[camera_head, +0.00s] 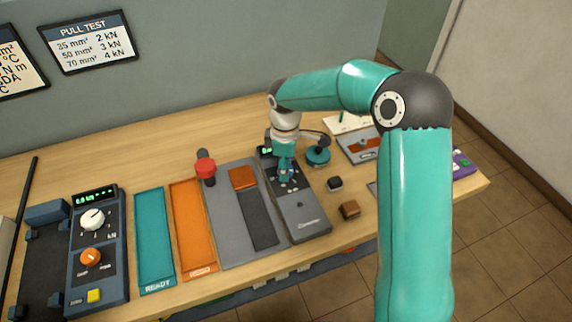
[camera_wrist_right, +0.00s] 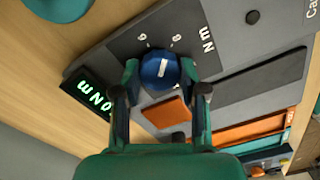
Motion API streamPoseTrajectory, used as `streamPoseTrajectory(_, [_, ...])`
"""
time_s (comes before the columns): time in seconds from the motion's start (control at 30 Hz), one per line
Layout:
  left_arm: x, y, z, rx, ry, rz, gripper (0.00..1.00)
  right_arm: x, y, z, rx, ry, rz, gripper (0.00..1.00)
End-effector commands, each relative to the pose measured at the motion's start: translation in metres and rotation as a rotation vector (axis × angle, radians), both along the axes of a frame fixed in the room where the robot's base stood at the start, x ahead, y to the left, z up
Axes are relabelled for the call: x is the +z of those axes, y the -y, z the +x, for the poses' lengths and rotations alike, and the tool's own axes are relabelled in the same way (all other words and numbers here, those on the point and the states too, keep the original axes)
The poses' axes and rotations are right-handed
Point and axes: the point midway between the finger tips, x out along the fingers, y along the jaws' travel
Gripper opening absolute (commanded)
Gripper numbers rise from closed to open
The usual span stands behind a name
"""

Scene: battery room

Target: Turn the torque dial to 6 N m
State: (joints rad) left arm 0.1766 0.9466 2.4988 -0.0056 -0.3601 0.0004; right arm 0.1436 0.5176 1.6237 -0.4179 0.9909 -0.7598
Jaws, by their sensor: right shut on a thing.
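The torque dial is a round blue knob (camera_wrist_right: 158,70) with a white pointer line, on the dark panel of a grey torque unit (camera_head: 306,218). Printed numbers and "N m" stand beside it in the right wrist view; I cannot tell which number the pointer marks. My right gripper (camera_wrist_right: 160,78) has one finger on each side of the knob and is shut on it. In the head view my right gripper (camera_head: 285,174) points down over the panel and hides the dial. A green-lit display (camera_wrist_right: 88,94) appears to read 0 N m. My left gripper is not in view.
Orange (camera_head: 192,230) and teal (camera_head: 154,240) trays and a kN control box (camera_head: 97,255) are further left. Small dark (camera_head: 335,183) and brown (camera_head: 350,209) blocks stand right of the unit.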

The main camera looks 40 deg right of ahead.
Motion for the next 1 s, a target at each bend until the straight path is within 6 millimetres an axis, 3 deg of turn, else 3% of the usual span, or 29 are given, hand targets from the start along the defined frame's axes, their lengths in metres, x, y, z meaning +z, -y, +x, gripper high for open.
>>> streamPoseTrajectory(0.6, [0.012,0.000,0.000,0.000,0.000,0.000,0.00,0.002,0.000,0.001,0.558,0.004,0.000,0.07])
streamPoseTrajectory(1.0, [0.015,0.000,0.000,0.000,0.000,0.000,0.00,0.001,0.000,0.001,0.744,0.005,-0.001,0.07])
